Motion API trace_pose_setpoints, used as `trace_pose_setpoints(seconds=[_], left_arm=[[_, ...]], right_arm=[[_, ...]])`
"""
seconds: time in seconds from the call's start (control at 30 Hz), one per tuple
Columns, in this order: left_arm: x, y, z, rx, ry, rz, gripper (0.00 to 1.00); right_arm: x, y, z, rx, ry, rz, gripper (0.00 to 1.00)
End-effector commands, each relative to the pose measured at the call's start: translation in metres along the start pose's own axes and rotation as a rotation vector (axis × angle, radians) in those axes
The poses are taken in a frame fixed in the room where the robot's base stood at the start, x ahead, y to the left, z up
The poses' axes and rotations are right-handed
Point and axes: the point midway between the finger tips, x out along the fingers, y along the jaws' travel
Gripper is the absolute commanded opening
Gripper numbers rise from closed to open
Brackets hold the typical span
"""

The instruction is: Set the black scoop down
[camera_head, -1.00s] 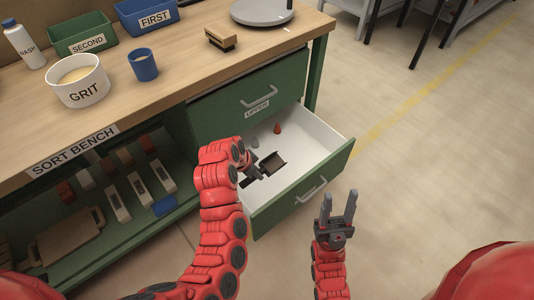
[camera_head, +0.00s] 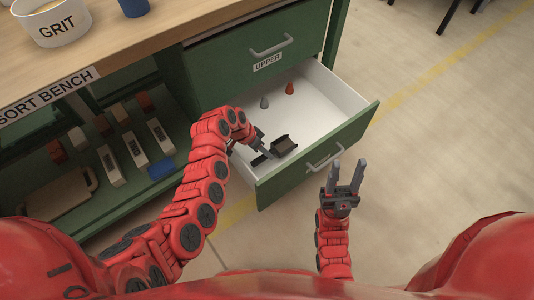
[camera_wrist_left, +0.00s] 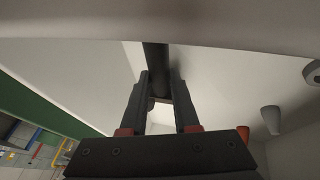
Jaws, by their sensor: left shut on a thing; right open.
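The black scoop (camera_head: 285,144) is inside the open white drawer (camera_head: 325,108), near its green front panel. My left gripper (camera_head: 265,151) reaches into the drawer and is shut on the scoop's handle. In the left wrist view the dark handle (camera_wrist_left: 155,57) runs up from between the two fingertips (camera_wrist_left: 160,88). The scoop's bowl is out of sight there. I cannot tell whether the scoop touches the drawer floor. My right gripper (camera_head: 345,180) is open and empty, outside the drawer in front of its panel.
A grey cone (camera_head: 265,102) and a red cone (camera_head: 290,88) stand farther back in the drawer. The shut upper drawer (camera_head: 260,55) is above. The GRIT bowl (camera_head: 55,22) stands on the bench top. The drawer's right half is clear.

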Motion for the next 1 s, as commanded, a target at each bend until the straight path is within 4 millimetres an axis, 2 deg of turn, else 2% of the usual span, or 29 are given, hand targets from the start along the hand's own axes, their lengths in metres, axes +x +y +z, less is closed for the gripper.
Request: trace_pose_setpoints(seconds=[0.4,0.6,0.63,0.77,0.8,1.0], left_arm=[[0.041,-0.013,0.018,0.0,-0.001,-0.001,0.0],[0.041,-0.013,0.018,0.0,0.002,-0.004,0.0],[0.041,-0.013,0.018,0.0,0.002,-0.004,0.33],[0.041,-0.013,0.018,0.0,0.001,-0.004,0.56],[0.041,-0.013,0.018,0.0,0.001,-0.004,0.59],[0.041,-0.013,0.017,0.001,0.001,-0.003,0.59]], right_arm=[[-0.017,-0.001,0.003,0.0,0.0,0.0,0.46],[-0.015,-0.001,0.003,0.0,0.0,0.0,0.46],[-0.016,-0.001,0.003,0.0,0.0,0.0,0.46],[-0.015,-0.001,0.003,0.0,0.0,0.0,0.46],[-0.015,-0.001,0.003,0.0,0.0,0.0,0.46],[-0.015,-0.001,0.003,0.0,0.0,0.0,0.46]])
